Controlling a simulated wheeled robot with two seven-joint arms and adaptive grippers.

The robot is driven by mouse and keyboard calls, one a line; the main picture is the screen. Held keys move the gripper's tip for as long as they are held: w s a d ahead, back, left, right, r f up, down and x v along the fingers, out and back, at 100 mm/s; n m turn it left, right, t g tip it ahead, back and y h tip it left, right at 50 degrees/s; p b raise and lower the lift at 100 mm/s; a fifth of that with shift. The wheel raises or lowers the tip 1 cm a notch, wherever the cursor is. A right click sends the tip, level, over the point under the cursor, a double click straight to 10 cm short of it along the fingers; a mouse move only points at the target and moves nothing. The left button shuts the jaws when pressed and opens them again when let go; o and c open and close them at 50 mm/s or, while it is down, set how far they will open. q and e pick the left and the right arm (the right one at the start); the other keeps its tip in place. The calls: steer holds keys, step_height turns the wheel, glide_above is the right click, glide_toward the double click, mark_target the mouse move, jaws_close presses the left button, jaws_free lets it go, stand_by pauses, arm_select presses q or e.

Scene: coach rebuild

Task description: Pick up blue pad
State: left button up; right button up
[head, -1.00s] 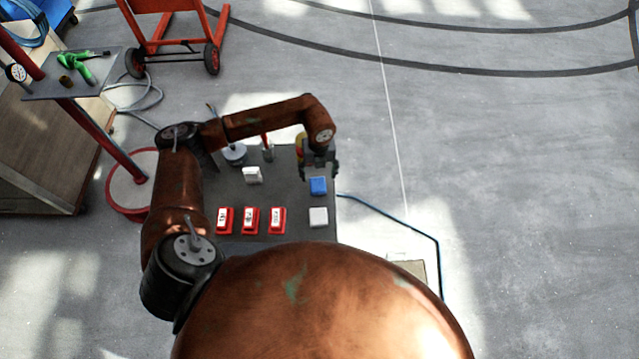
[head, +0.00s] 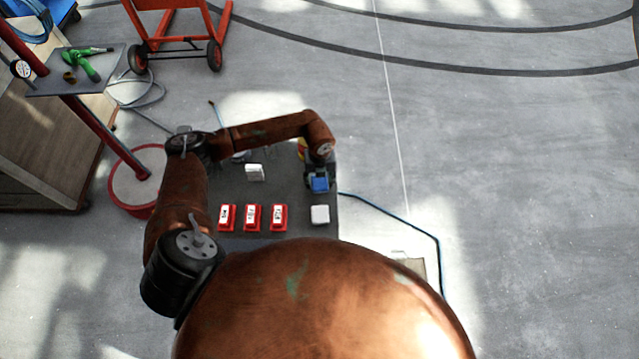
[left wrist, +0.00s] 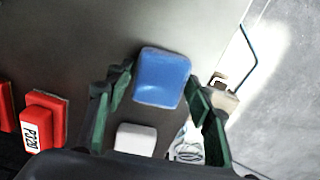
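The blue pad (head: 320,184) lies on the dark table (head: 290,162) near its right edge. In the left wrist view the blue pad (left wrist: 162,78) sits between the tips of my left gripper's two green fingers. My left gripper (head: 319,178) is over the pad in the head view; in the left wrist view its fingers (left wrist: 160,88) are spread on either side of the pad, with a small gap seeming to show. Whether the fingers touch the pad is hard to tell. My right gripper does not show in either view.
A white pad (head: 320,215) lies just in front of the blue one. Three red labelled blocks (head: 252,217) stand in a row to the left. Another white block (head: 254,172) is farther back. A red-rimmed round base (head: 137,183) stands left of the table.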

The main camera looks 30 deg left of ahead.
arm_select(q)
steer(key=c, duration=0.5)
steer(key=shift+r, duration=0.1)
steer(key=shift+c, duration=0.2)
steer(key=shift+r, duration=0.55)
steer(key=s+r+b, duration=0.1)
steer(key=s+r, duration=1)
steer(key=s, duration=0.3)
steer(key=shift+a+r, duration=0.35)
steer(key=shift+a, duration=0.1)
steer(key=o, duration=0.3)
steer(key=c, duration=0.4)
